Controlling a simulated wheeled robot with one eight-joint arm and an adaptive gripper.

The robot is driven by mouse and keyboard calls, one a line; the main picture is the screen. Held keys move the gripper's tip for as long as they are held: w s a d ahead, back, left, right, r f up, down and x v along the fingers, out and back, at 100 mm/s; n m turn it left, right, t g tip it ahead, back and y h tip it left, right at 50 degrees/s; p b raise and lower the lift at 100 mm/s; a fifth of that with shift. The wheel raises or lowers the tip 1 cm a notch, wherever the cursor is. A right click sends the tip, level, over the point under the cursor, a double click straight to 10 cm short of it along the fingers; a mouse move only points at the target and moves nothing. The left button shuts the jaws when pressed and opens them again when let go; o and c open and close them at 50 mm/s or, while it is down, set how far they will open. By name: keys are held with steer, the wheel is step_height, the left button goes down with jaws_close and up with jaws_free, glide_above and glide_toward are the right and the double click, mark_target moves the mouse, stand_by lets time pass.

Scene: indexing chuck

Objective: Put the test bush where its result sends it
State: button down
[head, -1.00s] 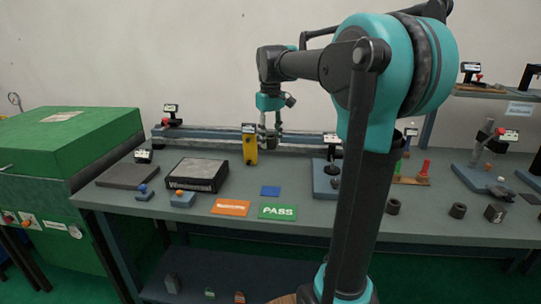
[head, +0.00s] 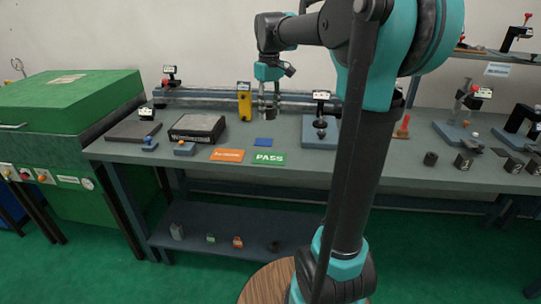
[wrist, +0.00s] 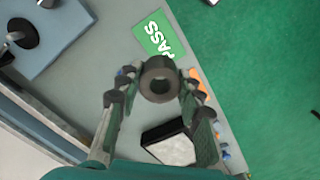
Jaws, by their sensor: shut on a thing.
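The test bush (wrist: 147,80) is a dark grey ring, held between the fingers of my gripper (wrist: 155,100) in the wrist view, with its bore facing the camera. My gripper (head: 268,108) hangs fingers down over the back of the bench in the head view, right of a yellow upright block (head: 244,104). The bush is too small there to make out well. The green PASS card (head: 270,159) lies near the bench's front edge; it also shows beyond the bush in the wrist view (wrist: 154,36). An orange card (head: 227,156), its text unreadable, lies left of it.
A grey-topped black box (head: 196,128) and dark plate (head: 133,132) are at left. A blue-based press-like fixture (head: 320,130) stands right of my gripper.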

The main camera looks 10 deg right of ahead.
mark_target(269, 158)
step_height(269, 158, down, 16)
steer(key=shift+f, duration=0.1)
stand_by(0.4)
steer(key=c, duration=1)
jaws_free()
steer(key=shift+f, duration=0.1)
step_height(269, 158, up, 12)
steer(key=s+d+f+m+t, duration=0.2)
steer(key=s+f, duration=0.8)
steer(key=s, duration=0.1)
steer(key=s+d+f+m+t, duration=0.2)
steer(key=s+f+m, duration=0.1)
steer(key=s+f, duration=0.8)
